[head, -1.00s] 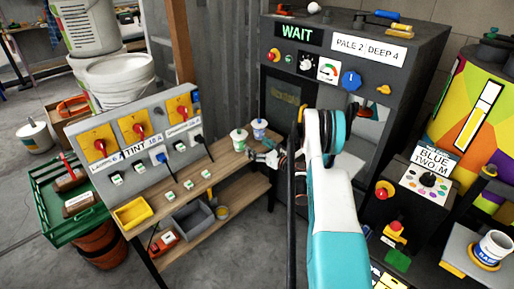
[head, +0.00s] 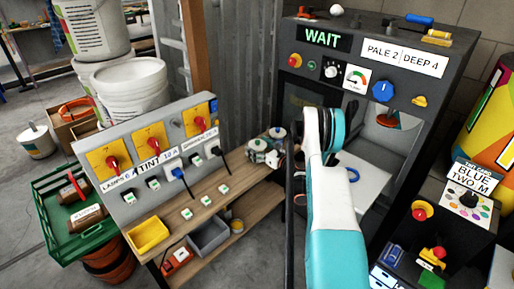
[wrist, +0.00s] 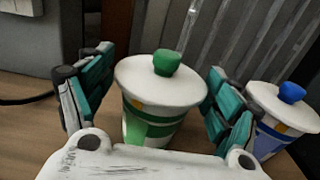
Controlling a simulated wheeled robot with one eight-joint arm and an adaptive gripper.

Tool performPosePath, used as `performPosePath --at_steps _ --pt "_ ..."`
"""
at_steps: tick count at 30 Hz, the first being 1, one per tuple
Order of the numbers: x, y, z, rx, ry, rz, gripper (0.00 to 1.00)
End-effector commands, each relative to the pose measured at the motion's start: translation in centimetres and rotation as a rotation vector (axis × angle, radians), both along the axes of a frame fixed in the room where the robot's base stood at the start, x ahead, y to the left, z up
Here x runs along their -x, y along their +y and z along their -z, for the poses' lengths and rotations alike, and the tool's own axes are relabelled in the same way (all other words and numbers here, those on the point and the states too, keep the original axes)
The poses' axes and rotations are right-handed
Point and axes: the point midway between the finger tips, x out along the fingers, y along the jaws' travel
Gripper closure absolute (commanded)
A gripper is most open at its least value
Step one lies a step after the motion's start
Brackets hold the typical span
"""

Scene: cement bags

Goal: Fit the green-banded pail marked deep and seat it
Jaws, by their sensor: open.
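The green-banded pail (wrist: 152,125) stands upright on the wooden bench, with a white lid and a green knob. In the wrist view my open gripper (wrist: 155,100) has one finger on each side of it, with the pail between them; I cannot tell if they touch it. A blue-banded pail (wrist: 280,120) with a blue knob stands just right of the right finger. In the head view the green-banded pail (head: 257,146) is small beside the fingers, partly hidden, and the blue-knobbed pail (head: 278,133) is behind it. No "deep" mark is readable on the pail.
The dark machine (head: 350,45) reads "WAIT" and "PALE 2 DEEP 4", with an opening partly hidden by my arm. A switch panel (head: 150,160) reading "TINT" stands along the bench (head: 210,205). A yellow bin (head: 148,235) and a green crate (head: 72,210) are at left.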

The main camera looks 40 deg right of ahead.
Motion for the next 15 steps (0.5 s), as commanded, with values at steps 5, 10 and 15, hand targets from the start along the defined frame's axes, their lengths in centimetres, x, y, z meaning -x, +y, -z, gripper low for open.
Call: performPosePath --at_steps 5,10,15 --pt "0.00 0.00 -0.01 0.000 0.000 0.000 0.29" --pt "0.00 0.00 -0.01 0.000 0.000 0.000 0.61" --pt "-0.01 0.00 -0.01 0.000 0.000 0.000 0.18"
